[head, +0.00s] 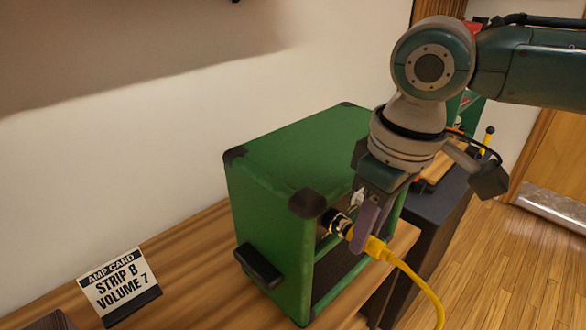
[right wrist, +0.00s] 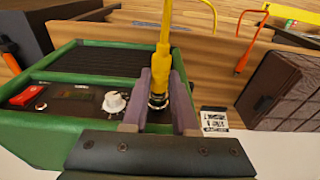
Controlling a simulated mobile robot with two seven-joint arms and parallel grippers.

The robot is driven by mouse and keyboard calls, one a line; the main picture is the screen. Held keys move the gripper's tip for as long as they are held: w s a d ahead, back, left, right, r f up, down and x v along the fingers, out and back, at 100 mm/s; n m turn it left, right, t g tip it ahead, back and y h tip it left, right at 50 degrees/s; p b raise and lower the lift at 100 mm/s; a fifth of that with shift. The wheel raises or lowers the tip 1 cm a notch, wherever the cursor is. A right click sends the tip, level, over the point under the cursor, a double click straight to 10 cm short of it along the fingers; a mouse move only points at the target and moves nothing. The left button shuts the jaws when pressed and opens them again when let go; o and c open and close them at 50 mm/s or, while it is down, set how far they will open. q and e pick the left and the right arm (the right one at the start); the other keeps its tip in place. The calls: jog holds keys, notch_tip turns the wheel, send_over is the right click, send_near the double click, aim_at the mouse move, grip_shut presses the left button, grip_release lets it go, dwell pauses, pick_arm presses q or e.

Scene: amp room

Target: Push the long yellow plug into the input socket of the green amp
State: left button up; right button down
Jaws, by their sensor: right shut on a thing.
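The green amp (head: 270,150) stands on a wooden bench, its control panel facing right in the head view. My right gripper (head: 366,236) is shut on the long yellow plug (head: 378,248), in front of that panel. The plug's metal end points at the panel, where a dark round fitting with metal rings (head: 335,221) shows; I cannot tell how deep the plug sits in it. In the right wrist view the plug (right wrist: 163,62) lies between the two fingers (right wrist: 161,100), beside a white knob (right wrist: 114,102). The socket opening is hidden. My left gripper is not in view.
A yellow cable (head: 425,290) hangs from the plug to the lower right. A red switch (right wrist: 27,96) is on the panel. A dark cabinet (head: 440,220) stands behind at the right.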

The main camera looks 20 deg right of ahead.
jog(key=c, duration=0.6)
grip_release()
notch_tip(320, 180, up, 10)
jog(key=s, duration=0.1)
jog(key=s+a+f+n+t+y+p, duration=0.1)
jog(key=s+a+f, duration=0.2)
jog(key=s+a, duration=0.15)
jog(key=s+a+f+n+y+p, duration=0.1)
jog(key=s+a+f, duration=0.2)
jog(key=a, duration=0.2)
jog(key=s+d+f+m+t+h, duration=0.1)
jog(key=s+d+m+h, duration=0.1)
jog(key=s+d+m, duration=0.5)
jog(key=r+p, duration=1.2)
jog(key=s+r+n+p, duration=0.1)
jog(key=r+p, duration=1.2)
jog(key=s+r+n+p, duration=0.1)
jog(key=r+p, duration=1.1)
jog(key=p, duration=0.1)
jog(key=shift+s+r, duration=0.25)
